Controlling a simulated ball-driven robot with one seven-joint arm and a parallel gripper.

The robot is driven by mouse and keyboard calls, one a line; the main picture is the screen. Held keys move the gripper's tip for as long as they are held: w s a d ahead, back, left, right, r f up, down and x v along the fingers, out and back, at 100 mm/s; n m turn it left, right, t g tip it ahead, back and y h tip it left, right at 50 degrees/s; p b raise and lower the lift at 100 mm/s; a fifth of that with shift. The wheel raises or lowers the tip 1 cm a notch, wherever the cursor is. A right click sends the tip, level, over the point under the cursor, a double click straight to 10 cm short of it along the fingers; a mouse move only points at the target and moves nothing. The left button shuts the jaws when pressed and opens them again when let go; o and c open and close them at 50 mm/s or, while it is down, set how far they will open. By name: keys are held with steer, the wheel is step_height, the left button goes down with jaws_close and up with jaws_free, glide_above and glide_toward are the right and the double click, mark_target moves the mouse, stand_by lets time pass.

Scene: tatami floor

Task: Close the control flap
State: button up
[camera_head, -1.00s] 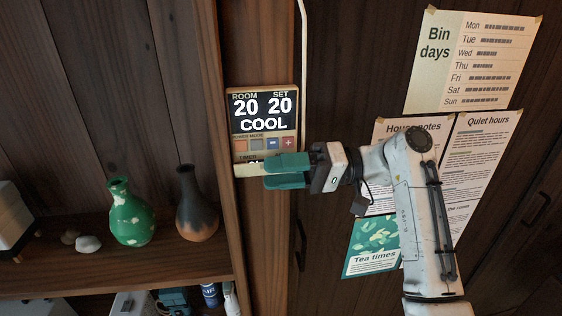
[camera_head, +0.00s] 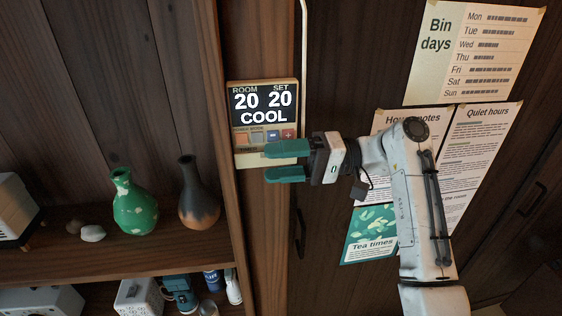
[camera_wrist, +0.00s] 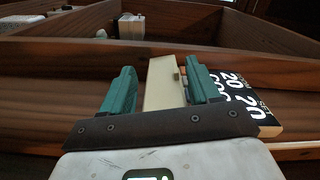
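The cream control panel (camera_head: 234,130) is on a wooden post, its dark screen reading room 20, set 20, COOL. A row of small buttons (camera_head: 257,136) is under the screen. The cream flap (camera_wrist: 162,85) is at the panel's lower end and shows between my fingers in the wrist view, with a small catch on its edge. My gripper (camera_head: 286,162) comes in from the right with its teal fingers apart, one across the panel's lower right part and one below it. In the wrist view my gripper (camera_wrist: 158,88) is open around the flap; firm contact cannot be told. The flap's exact angle is unclear.
A shelf at left holds a green vase (camera_head: 134,203) and a dark vase (camera_head: 198,194). A pale conduit (camera_head: 304,60) runs up beside the panel. Paper notices (camera_head: 478,50) hang on the dark wall at right. The space below my gripper is clear.

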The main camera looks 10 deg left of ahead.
steer(key=shift+o, duration=0.4)
steer(key=shift+w+d+b, duration=0.15)
steer(key=shift+d+b, duration=0.15)
steer(key=shift+d, duration=0.15)
steer(key=b+v, duration=0.3)
steer(key=v, duration=0.7)
